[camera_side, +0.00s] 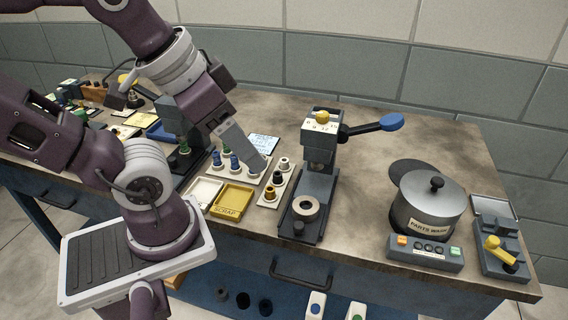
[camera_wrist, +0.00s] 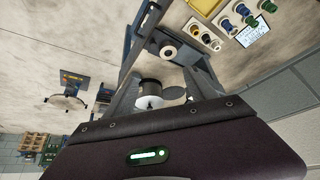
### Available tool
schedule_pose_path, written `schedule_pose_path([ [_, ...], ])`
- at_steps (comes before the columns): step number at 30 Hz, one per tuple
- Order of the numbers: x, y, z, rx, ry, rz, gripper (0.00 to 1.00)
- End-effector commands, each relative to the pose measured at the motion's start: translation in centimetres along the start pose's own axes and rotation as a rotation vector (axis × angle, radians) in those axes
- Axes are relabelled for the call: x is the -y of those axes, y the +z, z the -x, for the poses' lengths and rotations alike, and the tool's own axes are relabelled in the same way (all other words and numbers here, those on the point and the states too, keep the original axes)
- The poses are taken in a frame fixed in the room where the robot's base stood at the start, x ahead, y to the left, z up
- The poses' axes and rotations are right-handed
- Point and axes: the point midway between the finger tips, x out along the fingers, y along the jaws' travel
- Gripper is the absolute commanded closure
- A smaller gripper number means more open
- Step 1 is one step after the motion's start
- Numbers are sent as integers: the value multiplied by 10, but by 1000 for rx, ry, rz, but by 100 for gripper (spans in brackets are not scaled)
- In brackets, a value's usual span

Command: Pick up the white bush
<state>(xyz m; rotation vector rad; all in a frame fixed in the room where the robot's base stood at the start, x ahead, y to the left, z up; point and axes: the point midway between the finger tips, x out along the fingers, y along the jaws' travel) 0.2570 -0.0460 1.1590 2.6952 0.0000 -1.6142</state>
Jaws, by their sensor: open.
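The white bush (camera_side: 283,162) stands at the back end of a small pale strip, behind a black bush (camera_side: 277,177) and a brass bush (camera_side: 269,193). My gripper (camera_side: 259,167) points down and to the right, its tip just left of the white bush in the side view. It is apart from the bush as far as I can tell, and nothing shows between the fingers. In the wrist view the fingers (camera_wrist: 162,72) are spread, and the strip of small bushes (camera_wrist: 206,39) lies up and to the right of them.
A press (camera_side: 318,180) with a blue-ended lever stands right of the strip. A yellow scrap tray (camera_side: 233,212) and a pale tray (camera_side: 203,193) lie in front left. Blue bushes (camera_side: 235,161) stand left of my gripper. A parts wash pot (camera_side: 432,203) is farther right.

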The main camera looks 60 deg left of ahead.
Motion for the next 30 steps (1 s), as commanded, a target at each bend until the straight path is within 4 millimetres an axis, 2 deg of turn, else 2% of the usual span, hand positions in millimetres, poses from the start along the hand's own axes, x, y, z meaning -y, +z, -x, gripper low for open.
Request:
schedule_pose_path([
  [2,0,0,0,0,0,0,35],
  [4,0,0,0,0,0,0,49],
  [5,0,0,0,0,0,0,52],
  [13,0,-1,0,2,-1,-2,52],
  [14,1,-3,-1,7,-5,-9,52],
  [17,13,-26,-13,66,-33,-84,52],
  [20,44,-64,-47,182,-54,-240,52],
  [22,75,-86,-80,267,-39,-361,52],
  [24,109,-97,-117,342,0,-474,52],
  [26,135,-99,-145,385,39,-553,52],
  [30,182,-89,-199,447,134,-689,52],
])
